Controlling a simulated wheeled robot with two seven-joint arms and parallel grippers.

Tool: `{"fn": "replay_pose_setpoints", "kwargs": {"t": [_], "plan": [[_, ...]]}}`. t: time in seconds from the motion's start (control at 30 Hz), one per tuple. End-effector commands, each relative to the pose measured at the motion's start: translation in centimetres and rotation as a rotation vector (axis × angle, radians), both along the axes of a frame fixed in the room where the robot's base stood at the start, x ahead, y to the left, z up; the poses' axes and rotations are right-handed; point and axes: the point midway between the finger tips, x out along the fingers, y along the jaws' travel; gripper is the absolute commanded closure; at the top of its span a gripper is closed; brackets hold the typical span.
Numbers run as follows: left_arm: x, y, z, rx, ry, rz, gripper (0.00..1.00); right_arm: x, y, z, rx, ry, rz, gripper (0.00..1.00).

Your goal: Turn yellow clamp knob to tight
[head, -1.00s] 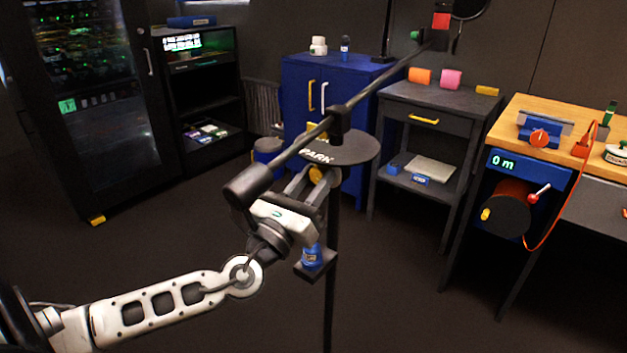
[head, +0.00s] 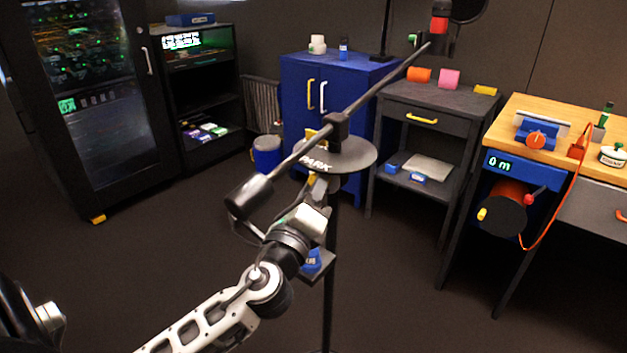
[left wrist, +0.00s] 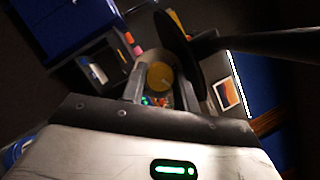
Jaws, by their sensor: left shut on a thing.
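The yellow clamp knob (left wrist: 160,76) shows in the left wrist view as a round yellow face between my two fingers, below the dark round disc. In the head view only a small bit of yellow (head: 312,180) shows; the gripper hides the rest. My left gripper (head: 315,187) is shut on the knob, with its body rolled over on its side. The knob sits on the stand under the black disc (head: 352,157) marked PARK. I cannot read from either view how tight the clamp is. My right gripper is not in view.
A long dark boom (head: 390,82) slants over the disc, its thick dark end (head: 249,197) hanging close above my left wrist. A small shelf with a blue item (head: 312,260) sits on the pole below. A blue cabinet (head: 300,125) stands behind; the floor at left is open.

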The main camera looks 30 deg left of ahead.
Motion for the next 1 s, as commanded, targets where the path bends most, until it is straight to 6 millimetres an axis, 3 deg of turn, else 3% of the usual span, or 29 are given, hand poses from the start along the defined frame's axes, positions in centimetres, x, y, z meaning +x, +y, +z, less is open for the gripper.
{"fn": "replay_pose_setpoints", "kwargs": {"t": [0.5,1.0], "plan": [[0.0,0.0,0.7,-0.453,0.025,0.005,0.93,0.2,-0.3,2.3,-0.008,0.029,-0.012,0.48],[0.0,0.1,0.4,-0.641,0.036,0.003,0.93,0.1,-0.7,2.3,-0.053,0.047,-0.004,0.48]]}}
